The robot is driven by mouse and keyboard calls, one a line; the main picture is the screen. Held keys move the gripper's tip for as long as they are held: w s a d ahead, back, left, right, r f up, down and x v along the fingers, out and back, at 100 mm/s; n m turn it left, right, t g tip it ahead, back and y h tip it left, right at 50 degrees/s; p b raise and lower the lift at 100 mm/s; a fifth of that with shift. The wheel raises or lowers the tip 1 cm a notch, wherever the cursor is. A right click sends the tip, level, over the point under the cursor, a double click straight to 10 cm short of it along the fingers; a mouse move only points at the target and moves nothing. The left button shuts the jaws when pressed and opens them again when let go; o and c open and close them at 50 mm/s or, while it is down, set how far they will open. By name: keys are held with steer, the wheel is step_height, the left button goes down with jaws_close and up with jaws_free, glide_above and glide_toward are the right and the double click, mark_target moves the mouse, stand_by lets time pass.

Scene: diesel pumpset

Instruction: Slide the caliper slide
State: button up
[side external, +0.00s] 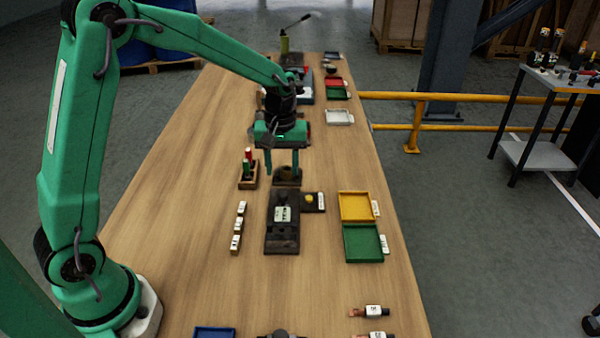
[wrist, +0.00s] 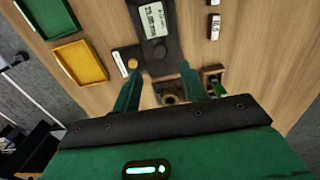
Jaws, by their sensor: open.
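My gripper (side external: 282,166) is open, its two green fingers pointing down above a small dark block with a round brownish part (side external: 286,174). In the wrist view my gripper (wrist: 159,72) has its fingers spread apart with nothing held; the round brownish part (wrist: 169,98) shows between them. A dark fixture (side external: 283,239) with a pale labelled plate (side external: 283,214) lies nearer the camera; it also shows at the top of the wrist view (wrist: 158,53). A small side plate with a yellow button (side external: 309,199) adjoins it. I cannot tell which part is the caliper slide.
A yellow tray (side external: 356,206) and a green tray (side external: 363,243) lie on the right. A wooden holder (side external: 248,178) with red and green items stands left of my gripper. Several small labelled blocks (side external: 238,228) line up left of the fixture. The table's left side is clear.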

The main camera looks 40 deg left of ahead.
mark_target(283, 194)
steer(key=shift+f, duration=3.85)
jaws_close()
